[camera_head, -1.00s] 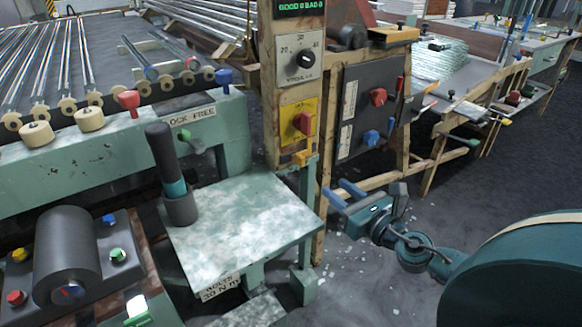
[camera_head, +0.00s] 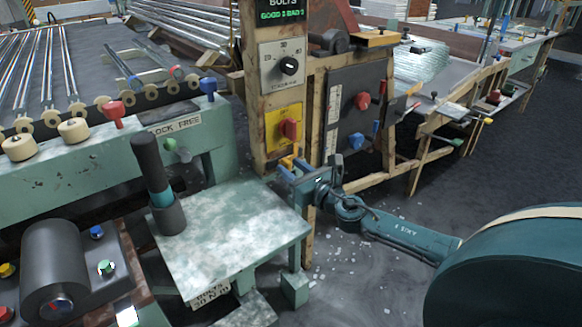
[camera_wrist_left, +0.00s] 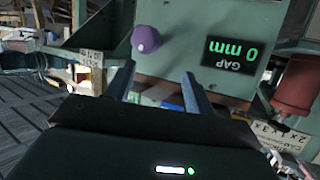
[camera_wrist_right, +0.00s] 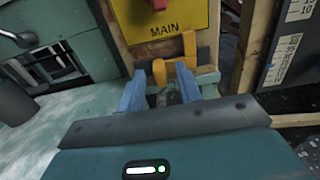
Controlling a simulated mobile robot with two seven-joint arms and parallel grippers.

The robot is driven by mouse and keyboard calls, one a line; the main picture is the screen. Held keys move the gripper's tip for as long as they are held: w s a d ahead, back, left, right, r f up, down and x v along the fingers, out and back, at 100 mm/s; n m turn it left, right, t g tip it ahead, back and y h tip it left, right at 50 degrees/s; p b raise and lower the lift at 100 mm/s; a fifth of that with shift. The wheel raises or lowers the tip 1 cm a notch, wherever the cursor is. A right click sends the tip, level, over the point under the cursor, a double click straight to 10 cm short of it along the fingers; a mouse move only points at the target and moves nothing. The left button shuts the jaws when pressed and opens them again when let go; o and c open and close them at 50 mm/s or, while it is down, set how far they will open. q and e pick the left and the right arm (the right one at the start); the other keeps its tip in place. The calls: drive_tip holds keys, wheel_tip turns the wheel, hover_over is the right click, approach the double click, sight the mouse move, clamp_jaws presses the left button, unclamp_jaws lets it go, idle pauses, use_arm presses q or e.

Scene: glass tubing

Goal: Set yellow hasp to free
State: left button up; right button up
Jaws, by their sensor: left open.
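The yellow hasp (camera_head: 287,161) is on the wooden post, below a yellow plate with a red switch (camera_head: 289,130). In the right wrist view the hasp (camera_wrist_right: 187,52) has an upright bar and a lower bent part. My right gripper (camera_head: 289,166) is at the hasp. Its blue fingers are apart, with the lower part of the hasp between or just beyond the fingertips (camera_wrist_right: 160,74); I cannot tell if they touch. My left gripper (camera_wrist_left: 158,75) shows only in its wrist view, open, with nothing seen gripped, near a green panel.
A mottled green table (camera_head: 235,225) with a dark-handled tool in a holder (camera_head: 169,215) stands left of the right gripper. A dark panel with red and blue knobs (camera_head: 355,105) is to its right. A purple knob (camera_wrist_left: 146,40) is near the left gripper.

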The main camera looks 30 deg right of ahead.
drive_tip(key=shift+w, duration=0.45)
clamp_jaws()
idle(0.4)
